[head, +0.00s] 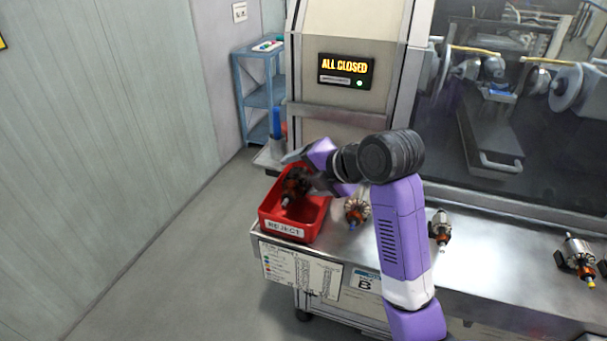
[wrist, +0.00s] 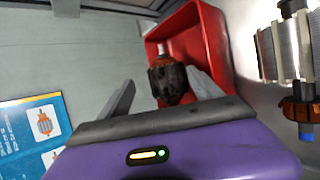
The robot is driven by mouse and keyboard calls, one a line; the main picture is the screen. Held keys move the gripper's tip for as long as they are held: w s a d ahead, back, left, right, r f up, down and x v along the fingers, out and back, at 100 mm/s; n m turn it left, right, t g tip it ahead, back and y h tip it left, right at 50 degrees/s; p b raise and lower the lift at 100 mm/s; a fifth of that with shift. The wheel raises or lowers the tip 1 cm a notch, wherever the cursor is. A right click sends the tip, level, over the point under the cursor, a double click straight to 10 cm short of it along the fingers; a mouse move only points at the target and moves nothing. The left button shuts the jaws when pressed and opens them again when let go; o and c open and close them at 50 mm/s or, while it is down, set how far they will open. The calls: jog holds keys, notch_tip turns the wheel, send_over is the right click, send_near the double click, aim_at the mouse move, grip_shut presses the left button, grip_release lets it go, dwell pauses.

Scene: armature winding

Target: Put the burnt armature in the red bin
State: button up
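The burnt armature (head: 293,188), with dark, blackened windings and a brownish-orange end, is tilted inside the outline of the red bin (head: 268,214), labelled REJECT. In the wrist view the armature (wrist: 168,82) shows between my two fingers, with a gap on each side and the bin's red wall (wrist: 212,42) behind and to its right. My gripper (wrist: 160,78) is open over the bin; in the head view, my gripper (head: 299,168) is partly hidden by its own purple body. I cannot tell whether the armature touches the bin floor.
More armatures (head: 440,228) and (head: 577,255) sit farther right on the steel bench (head: 480,262). A machine with an ALL CLOSED display (head: 345,70) stands behind. A blue shelf (head: 262,95) is at the back left.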

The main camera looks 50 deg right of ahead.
jog(key=shift+o, duration=0.2)
jog(key=v, duration=0.8)
jog(key=shift+w, duration=0.1)
dwell(0.7)
